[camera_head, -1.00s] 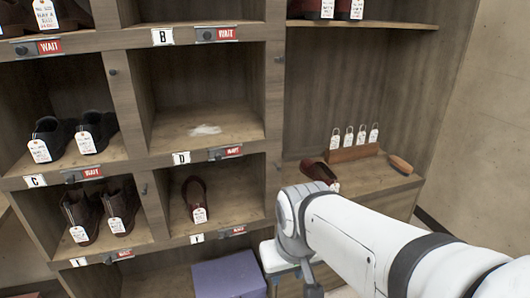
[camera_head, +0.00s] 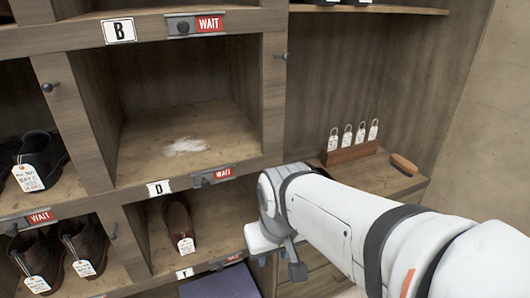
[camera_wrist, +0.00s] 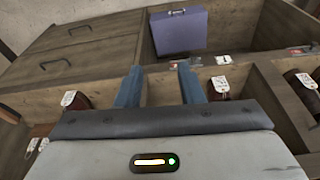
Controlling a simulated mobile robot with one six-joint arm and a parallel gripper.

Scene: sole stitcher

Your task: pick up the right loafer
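A single reddish-brown loafer (camera_head: 179,226) with a white tag stands in the small cubby below the one marked D. It also shows in the wrist view (camera_wrist: 233,112), just right of my fingers. Another dark red shoe (camera_wrist: 78,101) with a tag lies left of my fingers in the wrist view; my arm hides it in the head view. I cannot tell which is the right loafer. My gripper (camera_wrist: 160,73) is open, its two blue fingers apart with nothing between them. In the head view its fingers are mostly hidden.
A purple box (camera_wrist: 180,33) stands in a compartment below. Dark tagged shoes (camera_head: 84,247) fill the cubbies at left. A wooden block with several tags (camera_head: 349,152) and a brush (camera_head: 404,164) lie on the counter (camera_head: 385,183). Cubby D (camera_head: 165,165) holds only a pale smudge. Wooden dividers surround the cubbies.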

